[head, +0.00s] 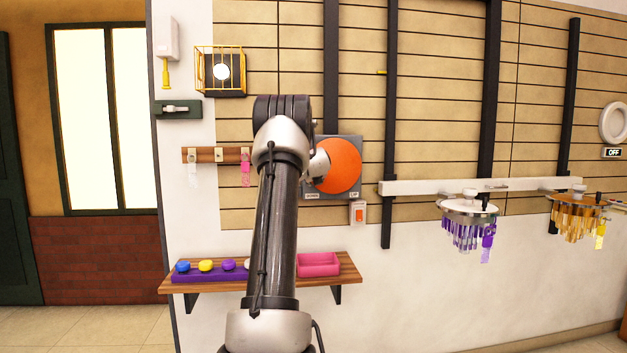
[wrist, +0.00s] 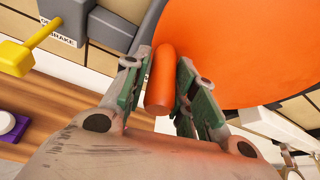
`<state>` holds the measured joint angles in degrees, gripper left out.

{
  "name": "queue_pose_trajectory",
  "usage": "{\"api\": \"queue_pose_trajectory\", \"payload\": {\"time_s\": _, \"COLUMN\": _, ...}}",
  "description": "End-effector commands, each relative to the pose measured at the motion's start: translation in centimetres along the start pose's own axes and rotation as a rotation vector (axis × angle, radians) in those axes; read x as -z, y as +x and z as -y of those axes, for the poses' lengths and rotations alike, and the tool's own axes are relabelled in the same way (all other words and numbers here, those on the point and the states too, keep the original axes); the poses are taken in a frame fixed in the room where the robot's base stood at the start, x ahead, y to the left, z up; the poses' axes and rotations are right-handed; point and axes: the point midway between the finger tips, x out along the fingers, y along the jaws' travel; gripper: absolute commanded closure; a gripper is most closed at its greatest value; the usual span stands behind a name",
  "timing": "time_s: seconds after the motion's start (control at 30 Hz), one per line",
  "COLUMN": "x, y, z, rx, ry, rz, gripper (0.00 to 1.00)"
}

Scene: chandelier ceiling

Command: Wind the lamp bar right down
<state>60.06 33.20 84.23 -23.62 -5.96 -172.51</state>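The white lamp bar (head: 418,188) runs level across the dark rails at right, with a purple chandelier (head: 468,213) and an amber chandelier (head: 578,215) hanging under it. The orange winding wheel (head: 342,166) sits on a grey wall box (head: 352,142); it also fills the upper right of the wrist view (wrist: 240,50). Its orange peg handle (wrist: 160,80) stands out between the two finger pads of my gripper (wrist: 164,72), which look closed against its sides. In the head view my gripper (head: 318,164) is at the wheel's left edge, partly hidden by my arm.
A yellow-handled lever (wrist: 28,52) sits beside a label reading BRAKE. A red switch (head: 359,213) is below the wheel box. A wooden shelf (head: 345,285) underneath carries a pink tray (head: 319,265) and coloured knobs. The wall under the lamps looks clear.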

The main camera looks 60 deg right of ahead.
Motion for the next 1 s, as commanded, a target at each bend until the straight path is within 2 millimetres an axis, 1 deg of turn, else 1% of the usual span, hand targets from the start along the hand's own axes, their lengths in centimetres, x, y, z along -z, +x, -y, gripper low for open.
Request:
{"api": "queue_pose_trajectory", "payload": {"time_s": 0.07, "x": 0.0, "y": 0.0, "z": 0.0, "rx": 0.0, "ry": 0.0, "rz": 0.0, "gripper": 0.56}}
{"api": "queue_pose_trajectory", "payload": {"time_s": 0.33, "x": 0.0, "y": -0.1, "z": 0.0, "rx": 0.0, "ry": 0.001, "rz": 0.0, "gripper": 0.56}}
{"api": "queue_pose_trajectory", "payload": {"time_s": 0.47, "x": -0.1, "y": -0.9, "z": 0.1, "rx": -0.001, "ry": 0.001, "rz": 0.0, "gripper": 0.56}}
{"api": "queue_pose_trajectory", "payload": {"time_s": 0.57, "x": -0.1, "y": -2.7, "z": 0.1, "rx": -0.002, "ry": 0.002, "rz": 0.0, "gripper": 0.56}}
{"api": "queue_pose_trajectory", "payload": {"time_s": 0.8, "x": -0.1, "y": -8.1, "z": 0.1, "rx": -0.006, "ry": 0.002, "rz": 0.0, "gripper": 0.56}}
{"api": "queue_pose_trajectory", "payload": {"time_s": 0.9, "x": -0.1, "y": -9.9, "z": 0.1, "rx": -0.007, "ry": 0.002, "rz": -0.001, "gripper": 0.56}}
{"api": "queue_pose_trajectory", "payload": {"time_s": 1.0, "x": 0.0, "y": -11.2, "z": 0.1, "rx": -0.007, "ry": 0.002, "rz": -0.001, "gripper": 0.56}}
